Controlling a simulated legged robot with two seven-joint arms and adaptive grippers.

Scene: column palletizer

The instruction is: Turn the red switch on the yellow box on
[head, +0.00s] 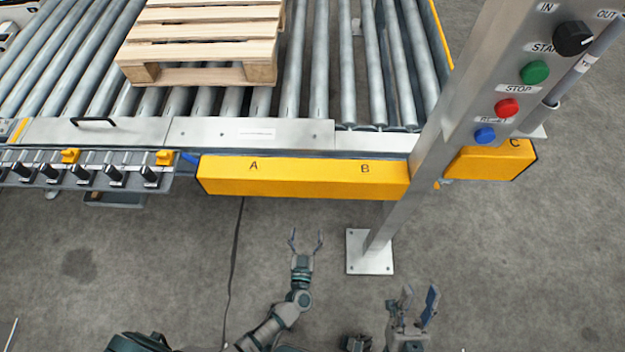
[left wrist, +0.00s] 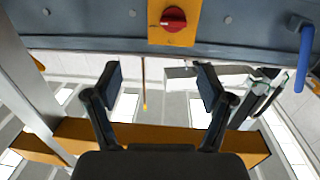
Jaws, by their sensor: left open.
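In the left wrist view, a red rotary switch (left wrist: 173,18) sits on a small yellow box (left wrist: 180,39), fixed to a blue-grey beam at the top edge. The box's upper part is cut off, and the switch's setting is not clear. My left gripper (left wrist: 160,82) is open and empty, its fingertips below the switch in that view and apart from it. In the head view, the left gripper (head: 306,240) is over the floor, in front of the yellow cover marked A and B. The red switch is not visible there. My right gripper (head: 419,298) is open and empty, lower right.
A steel post (head: 425,150) with start, stop and reset buttons stands right of my left gripper, on a floor plate (head: 369,251). The yellow cover (head: 303,178) runs along the roller conveyor, which carries a wooden pallet (head: 205,35). A blue handle (left wrist: 304,55) hangs right of the switch.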

